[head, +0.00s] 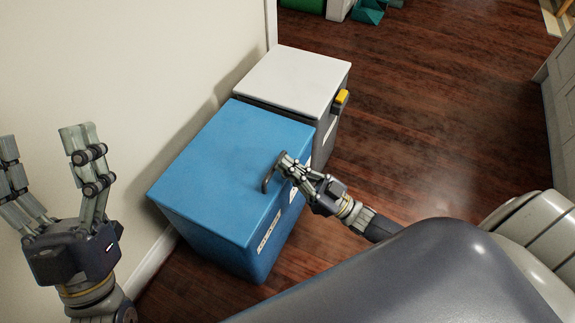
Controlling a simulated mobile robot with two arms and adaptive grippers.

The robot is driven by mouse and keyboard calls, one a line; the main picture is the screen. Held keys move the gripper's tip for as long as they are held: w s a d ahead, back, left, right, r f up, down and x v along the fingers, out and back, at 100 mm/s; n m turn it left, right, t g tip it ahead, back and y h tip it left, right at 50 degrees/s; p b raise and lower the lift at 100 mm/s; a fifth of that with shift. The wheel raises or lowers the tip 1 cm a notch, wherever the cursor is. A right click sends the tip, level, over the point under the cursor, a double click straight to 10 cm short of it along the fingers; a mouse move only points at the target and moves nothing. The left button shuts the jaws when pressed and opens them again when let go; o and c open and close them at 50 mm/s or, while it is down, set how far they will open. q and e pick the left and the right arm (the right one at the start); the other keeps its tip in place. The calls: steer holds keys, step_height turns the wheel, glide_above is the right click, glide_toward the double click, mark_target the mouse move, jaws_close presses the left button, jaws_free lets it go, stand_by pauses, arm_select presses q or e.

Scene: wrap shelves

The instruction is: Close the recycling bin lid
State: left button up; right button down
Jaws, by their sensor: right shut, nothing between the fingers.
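The blue bin (255,230), which looks like the recycling bin, stands against the wall with white labels on its front. Its blue lid (215,155) lies flat on top and looks closed. My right gripper (277,166) is shut and empty at the lid's front edge, close to a small curved handle (266,183). I cannot tell whether it touches the lid. My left gripper (40,142) is open and empty, raised at the left, apart from the bin.
A second bin with a white lid (295,78) and a yellow tab (342,97) stands right behind the blue one. The wall (130,70) is close on the left. Dark wooden floor (440,110) is clear to the right. A pale cabinet (562,110) stands at the far right.

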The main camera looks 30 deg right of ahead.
steer(key=shift+s+f, duration=0.1)
steer(key=shift+f, duration=0.25)
